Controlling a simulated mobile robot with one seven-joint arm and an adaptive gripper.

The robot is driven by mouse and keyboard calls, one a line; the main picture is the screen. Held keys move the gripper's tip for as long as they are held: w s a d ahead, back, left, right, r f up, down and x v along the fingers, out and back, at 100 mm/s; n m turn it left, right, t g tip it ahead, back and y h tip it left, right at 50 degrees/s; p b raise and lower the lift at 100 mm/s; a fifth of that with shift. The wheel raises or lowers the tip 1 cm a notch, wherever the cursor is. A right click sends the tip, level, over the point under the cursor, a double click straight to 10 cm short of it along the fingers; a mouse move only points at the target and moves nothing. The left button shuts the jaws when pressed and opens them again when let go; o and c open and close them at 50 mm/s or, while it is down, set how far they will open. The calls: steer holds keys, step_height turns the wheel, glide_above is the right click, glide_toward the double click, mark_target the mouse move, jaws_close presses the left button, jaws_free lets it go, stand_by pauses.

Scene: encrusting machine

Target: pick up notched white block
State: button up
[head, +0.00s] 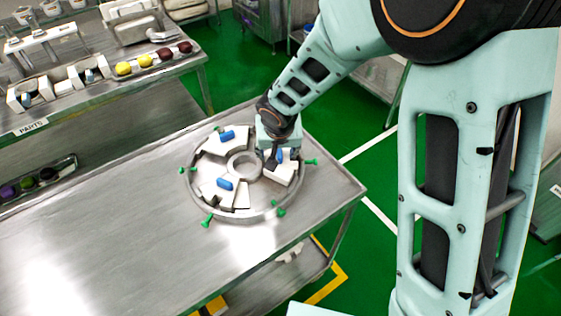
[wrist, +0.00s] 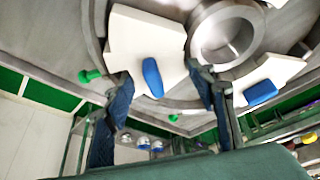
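Several white blocks with blue grips sit in a round metal fixture (head: 250,214) on the steel table. The right-hand white block (head: 286,175) is under my gripper (head: 274,156); its blue grip is partly hidden by my gripper. In the wrist view this white block (wrist: 137,38) has stepped edges, and its blue grip (wrist: 152,77) shows between the two spread fingers of my gripper (wrist: 160,80). The fingers appear apart from the grip on both sides. I cannot tell how far down they reach. Other white blocks lie at upper left (head: 213,146) and lower left (head: 216,193).
A metal hub ring (head: 243,165) stands in the fixture's middle. Green knobs (head: 207,220) stick out around its rim. The table's left part (head: 90,240) is clear. A parts shelf (head: 110,90) with coloured balls and white pieces stands at the upper left.

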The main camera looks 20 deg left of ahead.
steer(key=c, duration=0.7)
steer(key=shift+c, duration=1.1)
steer(key=shift+r, duration=0.15)
